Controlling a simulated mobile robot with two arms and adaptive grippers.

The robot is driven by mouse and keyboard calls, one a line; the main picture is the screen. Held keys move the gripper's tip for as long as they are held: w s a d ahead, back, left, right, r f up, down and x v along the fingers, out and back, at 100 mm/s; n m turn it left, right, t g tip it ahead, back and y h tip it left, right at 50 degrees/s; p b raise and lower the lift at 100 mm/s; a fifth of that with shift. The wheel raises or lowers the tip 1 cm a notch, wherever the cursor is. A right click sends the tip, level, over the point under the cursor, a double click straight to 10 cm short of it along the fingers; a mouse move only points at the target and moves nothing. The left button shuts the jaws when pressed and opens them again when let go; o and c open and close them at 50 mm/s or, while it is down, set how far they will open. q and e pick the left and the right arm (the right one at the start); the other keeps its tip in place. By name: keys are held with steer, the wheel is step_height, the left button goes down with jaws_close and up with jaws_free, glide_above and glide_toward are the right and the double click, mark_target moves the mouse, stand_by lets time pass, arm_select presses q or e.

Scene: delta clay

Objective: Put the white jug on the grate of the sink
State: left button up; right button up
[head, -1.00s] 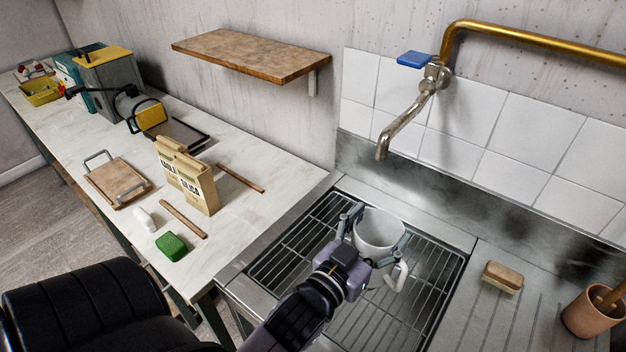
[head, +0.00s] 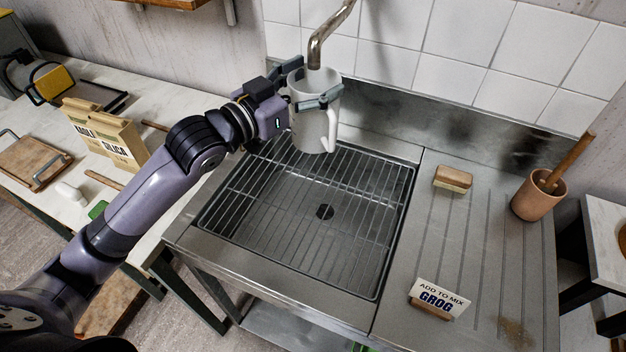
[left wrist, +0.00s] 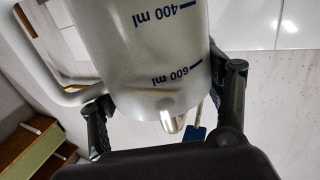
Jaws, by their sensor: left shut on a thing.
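The white jug (head: 309,128) is upright at the back left of the sink, its mouth just below the tap's spout (head: 318,48). Its handle points to the front right. My left gripper (head: 318,82) is shut on the jug, with one finger on either side of its upper body. The left wrist view shows the jug (left wrist: 150,55) close up, with blue 400 ml and 600 ml marks, between both fingers. The sink's grate (head: 270,215) is bare and lies in front of and below the jug. My right gripper is not in view.
A brush block (head: 453,179), a clay-coloured pot (head: 538,197) with a wooden handle in it, and a GROG sign (head: 438,299) stand on the drainboard to the right. Paper bags (head: 108,135) stand on the worktop at left. The tiled wall is close behind the jug.

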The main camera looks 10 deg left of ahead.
mark_target(313, 141)
arm_select(q)
step_height(313, 141, down, 14)
steer(key=shift+r, duration=0.1)
steer(key=shift+f, duration=2.4)
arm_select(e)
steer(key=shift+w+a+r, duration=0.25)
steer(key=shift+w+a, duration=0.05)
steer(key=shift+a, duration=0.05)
arm_select(q)
steer(key=shift+s+f, duration=0.1)
steer(key=o, duration=1.1)
steer(key=shift+f, duration=0.1)
steer(key=o, duration=0.5)
steer(key=shift+c, duration=0.2)
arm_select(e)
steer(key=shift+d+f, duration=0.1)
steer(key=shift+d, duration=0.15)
